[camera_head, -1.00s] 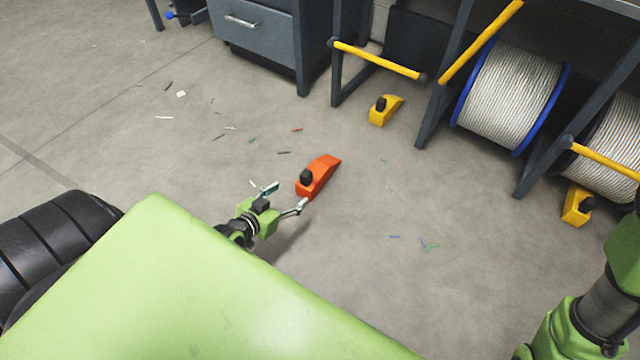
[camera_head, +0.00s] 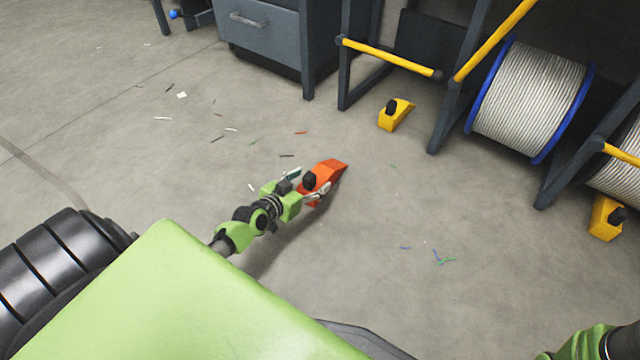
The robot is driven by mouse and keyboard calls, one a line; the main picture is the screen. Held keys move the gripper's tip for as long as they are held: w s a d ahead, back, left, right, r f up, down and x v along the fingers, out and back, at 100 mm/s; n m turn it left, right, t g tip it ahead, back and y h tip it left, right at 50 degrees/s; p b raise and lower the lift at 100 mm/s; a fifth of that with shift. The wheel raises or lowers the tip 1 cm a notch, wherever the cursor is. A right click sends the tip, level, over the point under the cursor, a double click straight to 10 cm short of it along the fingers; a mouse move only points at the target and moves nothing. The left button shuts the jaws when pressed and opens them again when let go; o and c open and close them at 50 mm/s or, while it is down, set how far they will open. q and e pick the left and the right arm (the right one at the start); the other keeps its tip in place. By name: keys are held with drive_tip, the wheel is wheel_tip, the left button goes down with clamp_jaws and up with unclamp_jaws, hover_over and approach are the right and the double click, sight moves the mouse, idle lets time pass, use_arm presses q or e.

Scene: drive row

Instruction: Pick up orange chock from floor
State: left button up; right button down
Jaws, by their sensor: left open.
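The orange chock (camera_head: 328,173) lies on the floor near the middle of the head view, its black knob at the near end. My left gripper (camera_head: 308,184) reaches toward it from the lower left. It is open, with one finger on each side of the chock's near end around the knob. Whether the fingers touch the chock cannot be told. My right gripper is not in view; only part of my right arm shows at the lower right corner.
Yellow chocks (camera_head: 395,114) and (camera_head: 606,217) sit by the dark rack with yellow bars. A blue-rimmed cable reel (camera_head: 530,100) stands in the rack. A grey drawer cabinet (camera_head: 262,38) stands at the back. Small wire scraps litter the otherwise clear floor.

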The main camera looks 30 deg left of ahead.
sight(320, 174)
use_arm(q)
drive_tip(key=b+x, duration=0.2)
drive_tip(key=x, duration=0.1)
drive_tip(key=b+x, duration=0.1)
drive_tip(key=b, duration=0.1)
drive_tip(key=shift+w+d+f, duration=0.15)
drive_tip(key=shift+d+f, duration=0.15)
drive_tip(key=shift+f, duration=0.05)
drive_tip(key=shift+w, duration=0.35)
drive_tip(key=c, duration=1.5)
drive_tip(key=shift+r, duration=0.15)
